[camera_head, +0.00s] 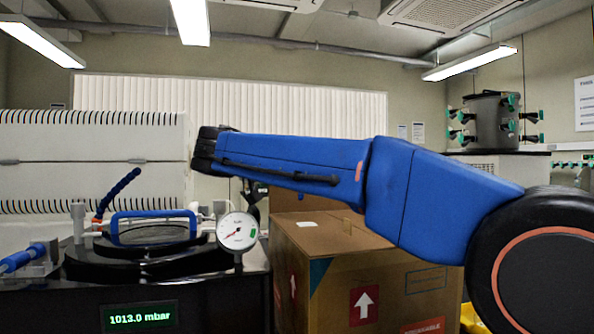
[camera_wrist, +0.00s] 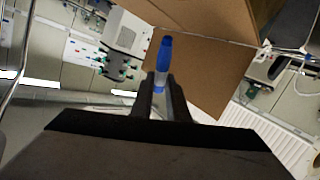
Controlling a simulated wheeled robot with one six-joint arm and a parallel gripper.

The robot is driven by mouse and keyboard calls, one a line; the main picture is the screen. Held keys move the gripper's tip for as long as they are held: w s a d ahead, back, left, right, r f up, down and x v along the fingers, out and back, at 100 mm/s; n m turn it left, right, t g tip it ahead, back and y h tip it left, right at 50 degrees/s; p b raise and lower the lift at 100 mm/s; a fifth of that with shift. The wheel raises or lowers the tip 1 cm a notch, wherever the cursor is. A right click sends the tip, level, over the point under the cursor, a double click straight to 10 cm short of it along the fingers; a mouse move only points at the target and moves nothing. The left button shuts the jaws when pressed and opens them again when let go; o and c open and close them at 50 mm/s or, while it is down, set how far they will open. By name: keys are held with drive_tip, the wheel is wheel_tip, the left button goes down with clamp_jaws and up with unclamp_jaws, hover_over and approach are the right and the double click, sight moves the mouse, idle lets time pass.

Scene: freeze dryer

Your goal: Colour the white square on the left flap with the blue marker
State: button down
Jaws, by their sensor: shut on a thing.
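My gripper (camera_wrist: 160,86) is shut on the blue marker (camera_wrist: 163,58), which points away from the wrist between the fingers. In the head view my gripper is a dark shape (camera_head: 256,190), partly hidden below my blue arm; the marker cannot be made out there. The cardboard box (camera_head: 345,275) stands in front, right of the gauge. A small white patch (camera_head: 306,224) lies on its top left part, below and right of my gripper. Brown cardboard flaps (camera_wrist: 205,70) show beyond the marker in the wrist view; no white square is visible on them there.
A freeze dryer with a round pressure gauge (camera_head: 237,232) and a blue-framed lid (camera_head: 152,228) stands left of the box, close to my gripper. Its display (camera_head: 139,317) reads 1013.0 mbar. A grey vessel with green valves (camera_head: 494,120) stands at the back right.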

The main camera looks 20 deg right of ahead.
drive_tip(key=shift+f, duration=2)
drive_tip(key=shift+f, duration=0.95)
idle(0.9)
drive_tip(key=shift+d, duration=0.25)
drive_tip(key=shift+d, duration=1.35)
drive_tip(key=shift+a, duration=1.6)
drive_tip(key=shift+d, duration=0.2)
drive_tip(key=shift+d, duration=1.4)
drive_tip(key=shift+a, duration=0.15)
